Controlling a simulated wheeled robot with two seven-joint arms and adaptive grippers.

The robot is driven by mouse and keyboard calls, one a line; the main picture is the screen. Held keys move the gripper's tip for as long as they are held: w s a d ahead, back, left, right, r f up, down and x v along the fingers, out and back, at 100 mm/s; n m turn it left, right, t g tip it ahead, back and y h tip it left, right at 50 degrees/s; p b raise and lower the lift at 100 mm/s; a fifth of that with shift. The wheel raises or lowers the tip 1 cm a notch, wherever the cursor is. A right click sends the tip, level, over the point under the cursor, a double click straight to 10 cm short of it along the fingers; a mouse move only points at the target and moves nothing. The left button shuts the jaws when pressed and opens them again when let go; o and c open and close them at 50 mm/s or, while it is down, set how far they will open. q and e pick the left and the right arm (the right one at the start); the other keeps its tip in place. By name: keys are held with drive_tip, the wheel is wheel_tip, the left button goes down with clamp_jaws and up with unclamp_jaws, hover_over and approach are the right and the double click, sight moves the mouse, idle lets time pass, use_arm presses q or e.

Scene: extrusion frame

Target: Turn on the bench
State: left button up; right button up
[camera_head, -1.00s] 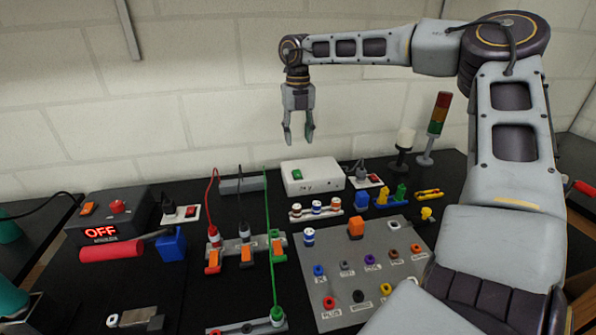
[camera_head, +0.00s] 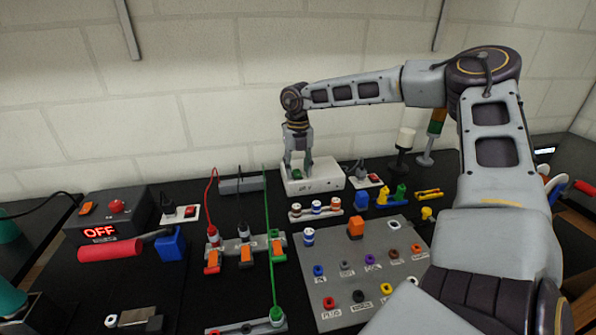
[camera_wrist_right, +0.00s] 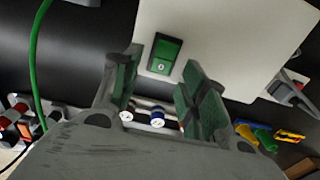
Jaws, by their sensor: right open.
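A white power supply box (camera_head: 325,176) stands at the back middle of the bench, with "24 V" on its front. Its green rocker switch (camera_wrist_right: 163,55) shows clearly in the right wrist view, between and beyond my fingertips. My right gripper (camera_head: 298,171) is open and empty, pointing down just over the switch end of the box. I cannot tell whether a finger touches the box. A dark control box (camera_head: 135,213) at the left shows a red "OFF" display (camera_head: 100,232), a red mushroom button (camera_head: 117,206) and an orange switch (camera_head: 86,208). My left gripper is out of view.
Socket plates with red switches stand left (camera_head: 187,213) and right (camera_head: 368,181) of the power supply. A terminal row (camera_head: 317,209) lies in front of it, beside a green cable (camera_head: 269,220). A grey panel (camera_head: 330,260) with coloured sockets lies nearer. A signal tower (camera_head: 434,130) stands behind my right arm.

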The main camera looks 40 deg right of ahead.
drive_tip(key=shift+f, duration=0.45)
clamp_jaws()
drive_tip(key=shift+w+d+r+g+y, duration=0.1)
drive_tip(key=shift+w+g+y, duration=0.1)
drive_tip(key=shift+g+y, duration=0.4)
drive_tip(key=shift+w+d+r+g+y, duration=0.1)
drive_tip(key=shift+w+g+y, duration=0.1)
drive_tip(key=shift+g, duration=0.7)
unclamp_jaws()
drive_tip(key=shift+r, duration=0.1)
